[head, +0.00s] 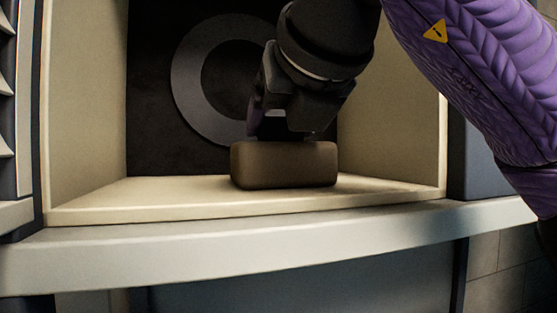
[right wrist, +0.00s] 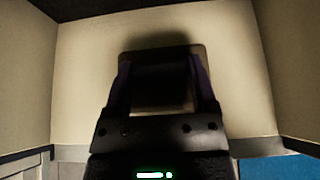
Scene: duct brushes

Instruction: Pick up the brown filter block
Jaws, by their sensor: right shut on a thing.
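The brown filter block (head: 284,166) is a rounded box on the pale floor of an open compartment, near its front middle. My right gripper (head: 285,139) reaches down onto it from above and is shut on it. In the right wrist view the two fingers of my right gripper (right wrist: 162,85) lie on either side of the block (right wrist: 162,54), which is dark and partly hidden by the gripper. The block looks level. I cannot tell whether it is just clear of the compartment floor. My left gripper is not in view.
The compartment (head: 85,125) has cream side walls and a dark back with a grey ring (head: 190,85). A pale curved ledge (head: 240,255) runs along its front. Free floor lies left of the block. Slatted louvres (head: 5,90) stand at the far left.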

